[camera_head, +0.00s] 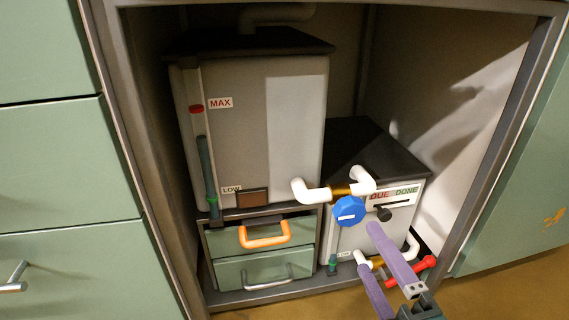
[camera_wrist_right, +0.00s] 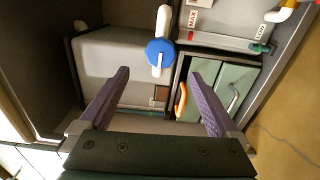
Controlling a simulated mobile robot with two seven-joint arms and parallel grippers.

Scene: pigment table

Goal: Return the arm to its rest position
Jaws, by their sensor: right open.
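My right gripper (camera_head: 368,248) reaches in from the lower right in the head view. Its two purple fingers are apart, with nothing between them. In the head view they overlap the front of the small tank, just below the blue valve knob (camera_head: 349,210). The right wrist view shows the gripper (camera_wrist_right: 157,76) with its fingers spread, and the blue knob (camera_wrist_right: 160,52) beyond them. No contact with the knob or tank can be made out. My left gripper is not in view.
An open cabinet holds a large tank (camera_head: 245,120) above two green drawers, the upper with an orange handle (camera_head: 265,236). A smaller tank (camera_head: 345,240) stands to the right. White pipes and a red valve handle (camera_head: 411,270) sit near my fingers. The cabinet frame (camera_head: 515,110) borders the opening.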

